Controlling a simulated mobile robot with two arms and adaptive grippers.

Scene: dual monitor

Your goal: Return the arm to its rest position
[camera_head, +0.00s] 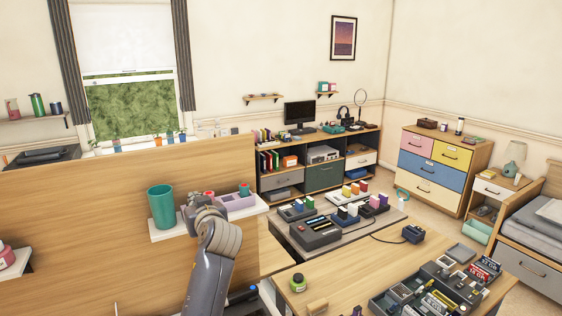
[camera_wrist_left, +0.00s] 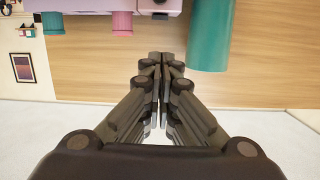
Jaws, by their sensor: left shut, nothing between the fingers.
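My left arm rises from the bottom of the head view, and its gripper (camera_head: 200,212) is in front of the small white shelf on the wooden panel. In the left wrist view the fingers (camera_wrist_left: 161,60) are together, with nothing between them. A teal cup (camera_head: 160,207) stands on the shelf to the left of the gripper; it also shows in the left wrist view (camera_wrist_left: 208,40). A lilac holder (camera_head: 238,203) with small items is to the right of the gripper, and its edge shows in the wrist view (camera_wrist_left: 95,5). My right gripper is not in view.
The white shelf (camera_head: 255,208) and wooden panel (camera_head: 90,205) are close to the gripper. A wooden desk (camera_head: 335,285) at lower right bears a green jar (camera_head: 298,283) and dark trays of items. A cabinet with a monitor (camera_head: 300,115) stands farther back.

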